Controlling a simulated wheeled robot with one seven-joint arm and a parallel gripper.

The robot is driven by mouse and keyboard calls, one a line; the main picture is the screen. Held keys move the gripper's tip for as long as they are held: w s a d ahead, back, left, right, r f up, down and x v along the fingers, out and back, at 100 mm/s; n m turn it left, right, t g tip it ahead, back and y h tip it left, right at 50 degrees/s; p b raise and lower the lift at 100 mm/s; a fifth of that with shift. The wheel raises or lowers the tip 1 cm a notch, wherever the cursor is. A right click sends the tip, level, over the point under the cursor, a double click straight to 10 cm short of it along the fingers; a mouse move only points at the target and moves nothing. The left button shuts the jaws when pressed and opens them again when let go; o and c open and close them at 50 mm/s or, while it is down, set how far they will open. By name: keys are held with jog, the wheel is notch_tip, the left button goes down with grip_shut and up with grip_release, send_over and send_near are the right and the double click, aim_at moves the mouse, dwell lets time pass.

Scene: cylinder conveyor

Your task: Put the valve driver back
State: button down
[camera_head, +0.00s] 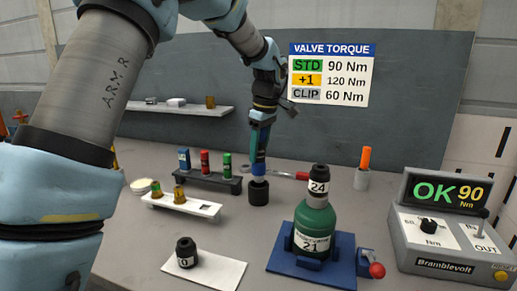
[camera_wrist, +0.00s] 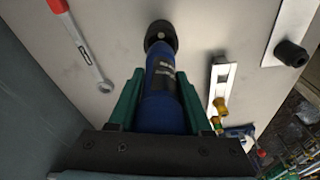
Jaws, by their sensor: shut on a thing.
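My gripper (camera_head: 259,138) is shut on the blue valve driver (camera_head: 258,166), which points down with its black socket end low at the bench, right of the black rack. I cannot tell if the socket touches the bench. In the wrist view, the green fingers (camera_wrist: 150,105) hold the driver's blue body (camera_wrist: 163,85), with the black socket (camera_wrist: 161,37) beyond. The tester display (camera_head: 446,192) reads OK 90 Nm.
A black rack (camera_head: 203,181) holds blue, red and green pieces. A white rack (camera_head: 181,206) holds brass valves. A black cap marked 0 (camera_head: 186,252) sits on a white card (camera_head: 219,272). A red-handled wrench (camera_wrist: 80,45) lies behind the driver. An orange marker (camera_head: 366,157) stands in a cup.

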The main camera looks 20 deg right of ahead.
aim_at(259, 170)
jog(key=shift+f+b, duration=2)
jog(key=shift+f, duration=1.15)
dwell(0.4)
jog(key=shift+c, duration=1.3)
grip_release()
jog(key=shift+f, duration=0.15)
jog(key=shift+r+p, duration=2.3)
jog(key=shift+r, duration=0.8)
